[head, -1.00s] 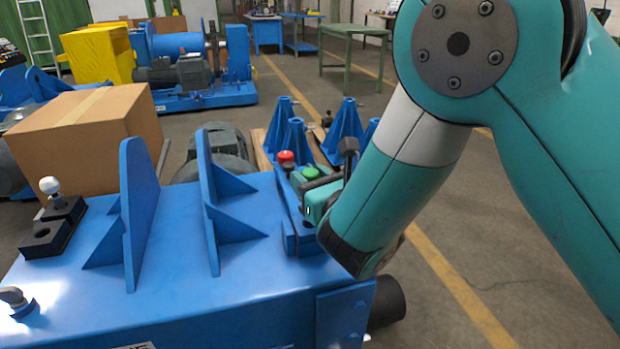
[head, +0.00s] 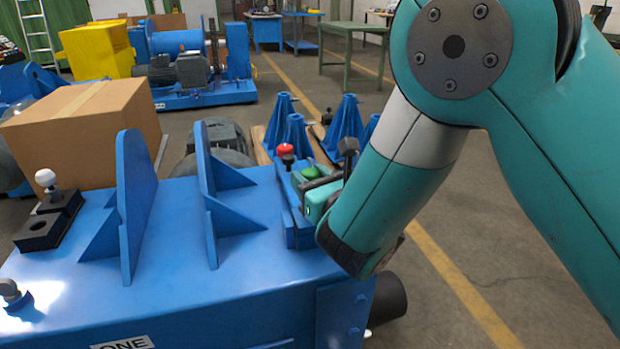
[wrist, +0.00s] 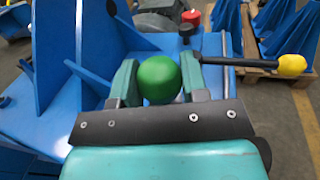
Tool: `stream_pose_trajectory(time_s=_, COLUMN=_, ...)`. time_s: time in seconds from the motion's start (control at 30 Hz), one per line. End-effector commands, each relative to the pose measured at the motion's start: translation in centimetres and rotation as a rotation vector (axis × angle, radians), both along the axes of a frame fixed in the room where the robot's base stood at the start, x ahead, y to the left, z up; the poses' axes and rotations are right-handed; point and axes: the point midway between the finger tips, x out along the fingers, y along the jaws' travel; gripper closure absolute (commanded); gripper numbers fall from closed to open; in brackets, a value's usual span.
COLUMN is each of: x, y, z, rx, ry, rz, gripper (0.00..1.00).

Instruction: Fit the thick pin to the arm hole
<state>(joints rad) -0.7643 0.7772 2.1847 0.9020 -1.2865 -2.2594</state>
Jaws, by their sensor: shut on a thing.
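My gripper (wrist: 160,82) is shut on a green round knob (wrist: 160,78), which shows between its two fingers in the wrist view. The green knob (head: 310,172) also shows in the head view, above the right end of the blue machine (head: 250,290). Any pin shaft below the knob is hidden, as is the hole under it. A red knob (head: 285,150) on a dark stem stands just behind my gripper. A white-knobbed pin (head: 46,180) stands in a black block (head: 40,232) at the left; the block's front hole is empty.
Two upright blue plates (head: 136,205) with ribs rise left of my gripper. A black bar with a yellow end (wrist: 291,65) sticks out to the right in the wrist view. A cardboard box (head: 85,125) and blue stands (head: 343,125) are behind.

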Motion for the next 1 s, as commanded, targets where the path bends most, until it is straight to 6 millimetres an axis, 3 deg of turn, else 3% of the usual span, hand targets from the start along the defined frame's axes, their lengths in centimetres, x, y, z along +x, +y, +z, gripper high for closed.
stream_pose_trajectory(time_s=1.0, x=0.0, y=0.0, z=-2.6, rx=0.000, ry=-0.002, rz=0.001, gripper=0.92)
